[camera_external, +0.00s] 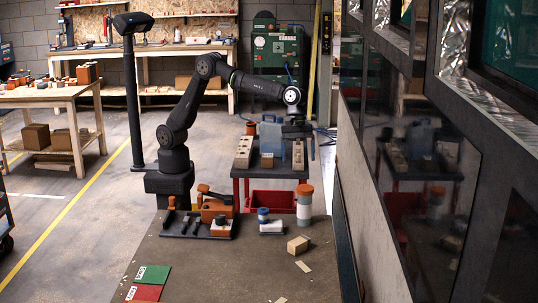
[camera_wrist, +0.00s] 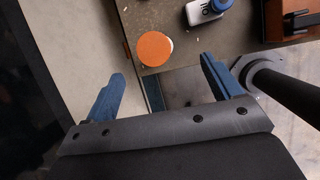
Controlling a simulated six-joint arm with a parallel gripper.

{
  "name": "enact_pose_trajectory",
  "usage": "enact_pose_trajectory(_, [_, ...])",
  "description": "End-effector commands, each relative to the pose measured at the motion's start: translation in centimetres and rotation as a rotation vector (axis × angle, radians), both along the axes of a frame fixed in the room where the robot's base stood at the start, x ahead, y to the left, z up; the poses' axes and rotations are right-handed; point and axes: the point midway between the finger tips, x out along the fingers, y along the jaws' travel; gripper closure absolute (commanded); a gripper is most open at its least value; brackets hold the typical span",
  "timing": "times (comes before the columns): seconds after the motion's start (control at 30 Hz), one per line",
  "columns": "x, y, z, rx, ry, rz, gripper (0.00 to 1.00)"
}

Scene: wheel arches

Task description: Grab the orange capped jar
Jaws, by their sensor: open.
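The orange capped jar (camera_external: 304,208) stands upright near the far right edge of the grey table in the external view, with an orange top and white and orange bands. In the wrist view its round orange cap (camera_wrist: 154,48) shows from above, just beyond the fingertips and roughly between their lines. My gripper (camera_wrist: 162,70) is open, with two blue fingers spread and nothing between them. In the external view my gripper (camera_external: 298,150) is above and behind the jar, apart from it.
A blue-topped white container (camera_external: 263,215) stands left of the jar; it also shows in the wrist view (camera_wrist: 205,8). Further left is a dark tray (camera_external: 192,226) with tools and an orange box. A wooden block (camera_external: 298,244) lies in front. A wall (camera_external: 375,210) runs along the right.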

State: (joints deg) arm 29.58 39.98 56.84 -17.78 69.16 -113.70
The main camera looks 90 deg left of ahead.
Motion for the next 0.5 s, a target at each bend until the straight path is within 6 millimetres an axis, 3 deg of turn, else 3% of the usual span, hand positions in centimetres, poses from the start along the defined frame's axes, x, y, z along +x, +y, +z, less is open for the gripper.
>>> enact_pose_trajectory(0.1, [1.1,1.8,1.0,-0.015,0.053,0.138,0.17])
enact_pose_trajectory(0.27, [1.4,2.3,1.0,-0.021,0.084,0.208,0.17])
enact_pose_trajectory(0.5, [1.7,0.7,-3.3,-0.020,0.088,0.208,0.17])
